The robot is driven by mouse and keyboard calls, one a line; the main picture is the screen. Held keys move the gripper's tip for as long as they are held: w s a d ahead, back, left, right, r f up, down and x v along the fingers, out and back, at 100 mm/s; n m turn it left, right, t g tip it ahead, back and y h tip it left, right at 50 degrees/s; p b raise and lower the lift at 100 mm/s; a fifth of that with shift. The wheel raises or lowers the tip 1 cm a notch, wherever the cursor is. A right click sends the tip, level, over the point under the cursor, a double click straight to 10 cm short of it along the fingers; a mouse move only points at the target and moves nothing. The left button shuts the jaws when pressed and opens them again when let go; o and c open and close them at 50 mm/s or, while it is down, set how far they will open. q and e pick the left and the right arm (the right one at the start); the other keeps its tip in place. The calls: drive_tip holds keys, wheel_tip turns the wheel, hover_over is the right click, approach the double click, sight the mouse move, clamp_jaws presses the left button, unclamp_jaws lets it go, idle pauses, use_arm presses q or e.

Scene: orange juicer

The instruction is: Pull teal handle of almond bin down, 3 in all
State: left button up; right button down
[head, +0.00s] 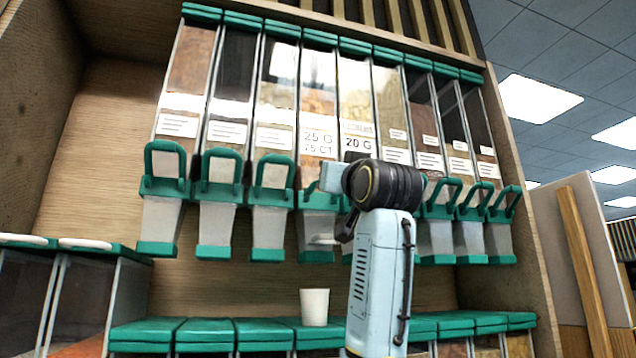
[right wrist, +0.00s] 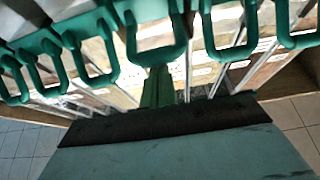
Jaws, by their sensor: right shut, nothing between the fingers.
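A row of clear bins with teal lever handles hangs on the wooden wall. The bin in front of my right gripper (head: 333,178) has tan-brown contents (head: 318,105) and a label with large print; I cannot read the word almond. Its teal handle (head: 310,198) is partly hidden by my gripper. In the right wrist view, a U-shaped teal handle (right wrist: 157,52) is straight ahead of my shut, empty right gripper (right wrist: 158,90). I cannot tell whether they touch. A white cup (head: 314,307) stands below this bin's spout. My left gripper is out of view.
Other teal handles stand close on both sides, such as one to the left (head: 273,172) and one to the right (head: 440,197). Lower bins with teal lids (head: 205,334) form a ledge beneath. A wooden side wall (head: 525,260) closes the right.

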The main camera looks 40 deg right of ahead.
drive_tip(key=shift+w+f+b, duration=0.1)
drive_tip(key=shift+f+b, duration=0.2)
drive_tip(key=shift+f, duration=0.2)
idle(0.3)
wheel_tip(320, 180, up, 4)
drive_tip(key=s+r+p, duration=0.1)
drive_tip(key=p, duration=0.3)
drive_tip(key=f+b+v, duration=0.1)
drive_tip(key=b+v, duration=0.3)
drive_tip(key=v, duration=0.6)
drive_tip(key=shift+w+f, duration=0.15)
idle(0.6)
